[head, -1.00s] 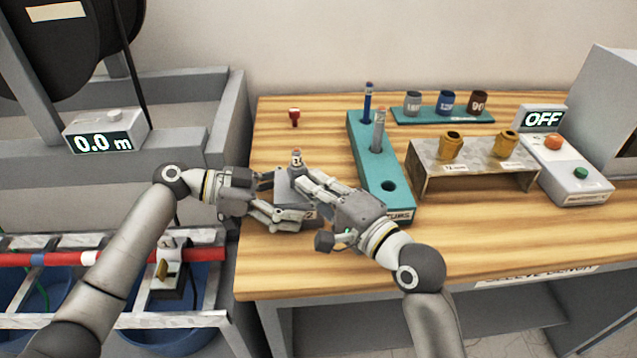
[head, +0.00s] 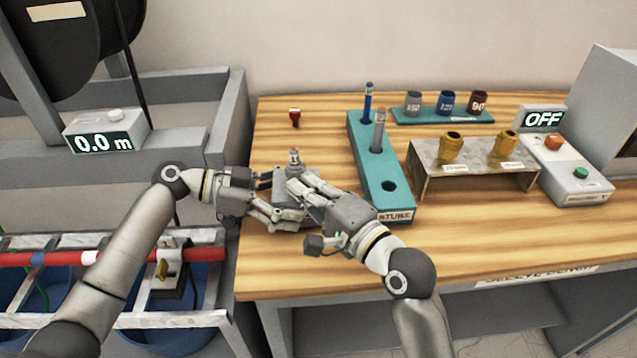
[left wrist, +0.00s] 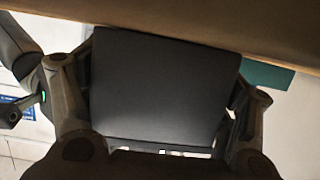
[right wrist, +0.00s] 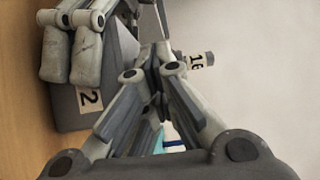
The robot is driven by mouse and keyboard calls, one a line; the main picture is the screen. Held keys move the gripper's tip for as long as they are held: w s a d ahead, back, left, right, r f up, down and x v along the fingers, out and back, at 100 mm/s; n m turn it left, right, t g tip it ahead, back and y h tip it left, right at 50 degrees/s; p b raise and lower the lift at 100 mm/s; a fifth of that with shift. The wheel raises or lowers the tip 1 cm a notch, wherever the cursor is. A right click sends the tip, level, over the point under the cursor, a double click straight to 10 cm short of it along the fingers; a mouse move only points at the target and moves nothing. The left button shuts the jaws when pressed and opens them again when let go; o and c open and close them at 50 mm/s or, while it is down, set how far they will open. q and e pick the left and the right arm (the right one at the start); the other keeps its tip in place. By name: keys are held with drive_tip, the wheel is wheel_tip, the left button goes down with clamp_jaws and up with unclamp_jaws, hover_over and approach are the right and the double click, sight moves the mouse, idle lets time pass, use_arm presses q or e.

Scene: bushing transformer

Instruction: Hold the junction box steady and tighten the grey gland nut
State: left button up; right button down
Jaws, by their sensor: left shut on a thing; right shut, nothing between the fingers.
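The grey junction box (head: 283,187) sits on the wooden bench. It also shows in the right wrist view (right wrist: 68,108) with a "2" label, and its dark face fills the left wrist view (left wrist: 165,85). My left gripper (head: 268,199) is shut on the box, one finger on each side. A small grey gland part labelled "16" (right wrist: 197,61) stands up from the box; it shows in the head view (head: 295,157). My right gripper (head: 296,188) is shut and empty over the box, fingertips close beside the gland. I cannot tell whether they touch it.
A teal holder (head: 365,160) with a blue and a grey tube stands right of the box. Behind it is a teal rack (head: 440,117) with several cups. A metal stand (head: 470,178) holds two brass pieces. A red-topped item (head: 294,116) stands on clear bench behind the box.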

drive_tip(key=shift+s+a+f, duration=0.1)
drive_tip(key=shift+a+f, duration=0.15)
drive_tip(key=shift+a, duration=0.35)
idle(0.5)
